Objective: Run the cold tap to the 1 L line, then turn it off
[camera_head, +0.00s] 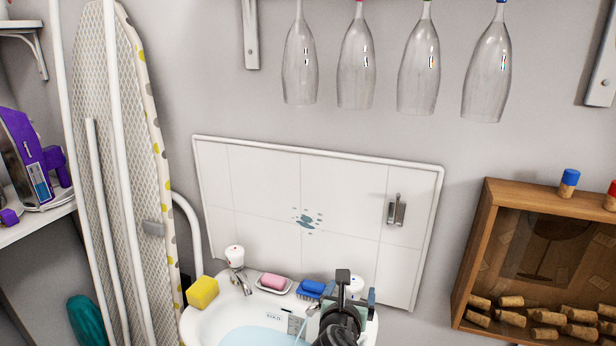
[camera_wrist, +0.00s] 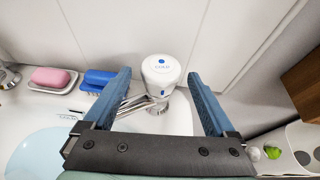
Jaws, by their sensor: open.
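The cold tap (camera_wrist: 160,76) has a white knob with a blue dot and the word COLD, above a chrome spout. It also shows partly behind my gripper in the head view (camera_head: 356,284). My gripper (camera_head: 357,288) is open. Its two blue-grey fingers stand on either side of the knob in the wrist view, apart from it. The white basin (camera_head: 200,325) holds pale blue water (camera_head: 258,337). A thin pale blue stream (camera_head: 299,326) shows beneath the spout, so the tap looks to be running. A small printed label (camera_head: 296,324) is on the basin's inner wall; the level against its line is unreadable.
The other tap (camera_head: 235,258) has a red mark. A yellow sponge (camera_head: 203,292), pink soap (camera_head: 272,281) and a blue brush (camera_head: 312,288) sit around the basin. Glasses (camera_head: 417,70) hang above. A wooden cork box (camera_head: 487,235) is on the right. A tiled splashback (camera_head: 345,190) stands behind.

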